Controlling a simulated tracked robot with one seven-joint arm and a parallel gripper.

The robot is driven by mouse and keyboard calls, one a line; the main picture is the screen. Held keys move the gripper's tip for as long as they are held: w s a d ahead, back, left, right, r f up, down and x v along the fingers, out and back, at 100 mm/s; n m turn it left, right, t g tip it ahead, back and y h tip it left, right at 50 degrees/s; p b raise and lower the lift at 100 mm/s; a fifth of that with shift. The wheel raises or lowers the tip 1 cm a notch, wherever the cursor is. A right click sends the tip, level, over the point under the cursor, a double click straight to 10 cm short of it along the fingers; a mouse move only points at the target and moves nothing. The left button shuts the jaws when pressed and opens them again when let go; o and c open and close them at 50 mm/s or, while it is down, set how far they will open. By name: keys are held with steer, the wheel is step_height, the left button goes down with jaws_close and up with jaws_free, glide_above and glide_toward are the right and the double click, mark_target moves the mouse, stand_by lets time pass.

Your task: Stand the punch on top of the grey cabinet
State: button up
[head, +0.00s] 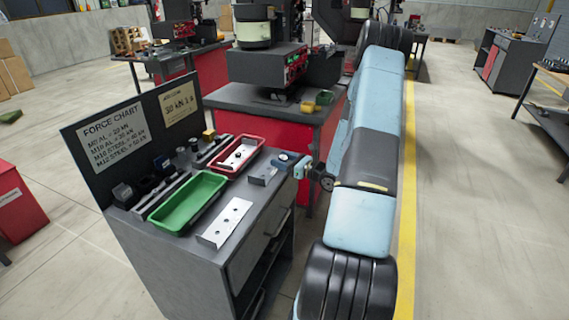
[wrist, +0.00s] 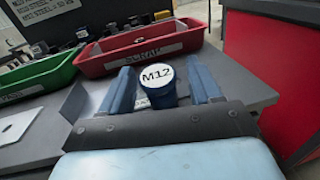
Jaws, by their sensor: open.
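The punch (wrist: 158,84) is a short blue cylinder with a white round end marked M12. It sits between the two blue fingers of my gripper (wrist: 162,72), with a gap visible on each side. My gripper is open. In the head view the punch (head: 284,157) shows small and dark at the right end of the grey cabinet's top. The grey cabinet (head: 262,215) has a dark top and a sign board behind it. The punch's lower part and its contact with the top are hard to make out.
A red scrap tray (head: 256,143) lies just beyond the punch, and a green tray (head: 187,203) is to the left. Metal plates with holes (head: 226,222) lie in front. A force chart board (head: 120,140) stands behind. A red machine bench (head: 265,122) is close behind the cabinet.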

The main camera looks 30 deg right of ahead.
jaws_close()
stand_by(0.5)
